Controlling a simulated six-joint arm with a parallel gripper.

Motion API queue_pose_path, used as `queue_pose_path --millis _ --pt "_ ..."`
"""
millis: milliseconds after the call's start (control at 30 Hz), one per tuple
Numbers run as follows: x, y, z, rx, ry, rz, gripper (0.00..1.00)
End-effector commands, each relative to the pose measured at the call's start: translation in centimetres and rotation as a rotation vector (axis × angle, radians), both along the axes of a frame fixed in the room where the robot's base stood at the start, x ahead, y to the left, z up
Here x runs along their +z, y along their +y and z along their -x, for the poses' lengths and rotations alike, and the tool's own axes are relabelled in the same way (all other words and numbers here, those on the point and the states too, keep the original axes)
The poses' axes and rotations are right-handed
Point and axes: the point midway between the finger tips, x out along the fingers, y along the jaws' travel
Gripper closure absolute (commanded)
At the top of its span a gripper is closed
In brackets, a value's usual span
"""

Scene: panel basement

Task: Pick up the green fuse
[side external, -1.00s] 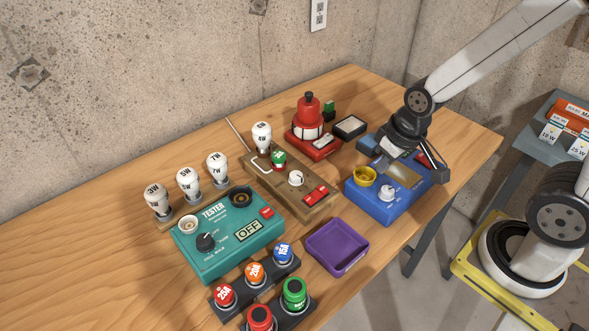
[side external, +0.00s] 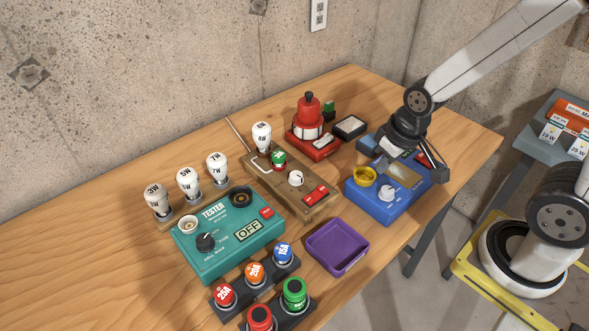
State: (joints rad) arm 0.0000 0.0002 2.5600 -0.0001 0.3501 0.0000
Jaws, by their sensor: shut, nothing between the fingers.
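A green-capped round fuse (side external: 295,293) stands upright in a dark holder at the front of the table. A smaller green-capped piece (side external: 278,158) with white marking sits on the wooden board (side external: 318,207); I cannot tell whether it is also a fuse. My gripper (side external: 398,168) is shut and empty over the back of the blue box (side external: 385,211), well to the right of and behind the green fuse. The fingertips are hard to make out against the box.
Red (side external: 224,295), orange (side external: 255,273) and blue (side external: 283,253) fuses stand in a row near the green one, with another red one (side external: 260,318) beside it. A teal tester (side external: 229,268), several bulbs (side external: 188,184), a purple tray (side external: 349,266) and a red device (side external: 309,125) crowd the table. The left tabletop is clear.

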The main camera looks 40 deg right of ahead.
Motion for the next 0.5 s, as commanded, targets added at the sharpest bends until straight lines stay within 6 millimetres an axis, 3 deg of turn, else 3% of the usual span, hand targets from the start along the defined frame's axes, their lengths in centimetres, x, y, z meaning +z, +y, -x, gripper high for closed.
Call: queue_pose_path --millis 200,400,500 --pt "0.00 0.00 0.00 0.000 0.000 0.000 1.00" --pt "0.00 0.00 0.00 0.000 0.000 0.000 0.36" --pt "0.00 0.00 0.00 0.000 0.000 0.000 0.34"
